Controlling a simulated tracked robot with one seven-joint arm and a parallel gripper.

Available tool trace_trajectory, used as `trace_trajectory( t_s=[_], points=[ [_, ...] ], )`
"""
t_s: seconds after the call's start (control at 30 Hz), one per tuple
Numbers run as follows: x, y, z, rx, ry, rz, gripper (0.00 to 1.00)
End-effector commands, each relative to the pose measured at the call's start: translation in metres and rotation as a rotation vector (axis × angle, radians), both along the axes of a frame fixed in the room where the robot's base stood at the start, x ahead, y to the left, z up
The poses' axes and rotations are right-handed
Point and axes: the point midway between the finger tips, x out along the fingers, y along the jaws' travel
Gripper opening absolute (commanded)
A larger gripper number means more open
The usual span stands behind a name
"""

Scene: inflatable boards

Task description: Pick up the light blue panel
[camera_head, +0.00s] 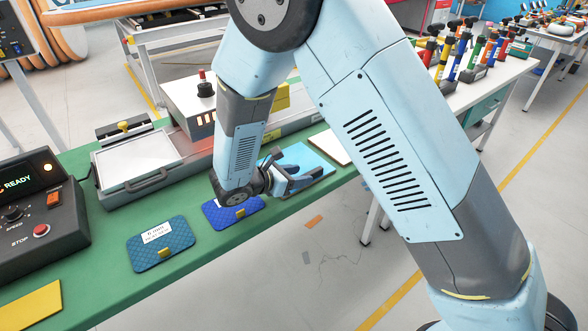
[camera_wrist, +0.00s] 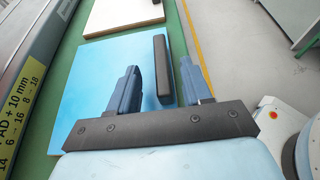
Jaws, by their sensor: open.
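The light blue panel (camera_head: 314,160) lies flat on the green bench, partly hidden by my gripper in the head view. In the wrist view the panel (camera_wrist: 85,85) fills the area left of and under the fingers. A dark grey bar (camera_wrist: 163,68) lies along its right side, between the two fingers in the picture. My gripper (camera_head: 299,169) is open, with its fingers over the right part of the panel. In the wrist view my gripper (camera_wrist: 160,82) shows one finger on each side of the bar. I cannot tell whether the fingers touch anything.
A white panel (camera_head: 329,147) lies just beyond the light blue one. Dark blue panels (camera_head: 226,212) (camera_head: 160,243) and a yellow one (camera_head: 35,306) lie along the green bench (camera_head: 100,297). A machine with a tray (camera_head: 140,158) stands behind. Open floor borders the bench's right edge.

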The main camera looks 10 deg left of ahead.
Motion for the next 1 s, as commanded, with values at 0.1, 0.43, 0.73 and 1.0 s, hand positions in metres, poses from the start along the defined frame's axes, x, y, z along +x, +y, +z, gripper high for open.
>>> trace_trajectory(
  t_s=[0.1,0.43,0.73,1.0],
  points=[
    [0.011,-0.011,-0.004,-0.003,0.000,-0.003,0.49],
    [0.032,-0.029,-0.015,-0.001,0.000,-0.002,0.49],
    [0.032,-0.029,-0.015,-0.001,0.000,-0.002,0.34],
    [0.032,-0.029,-0.015,-0.001,-0.001,-0.002,0.08]
  ],
)
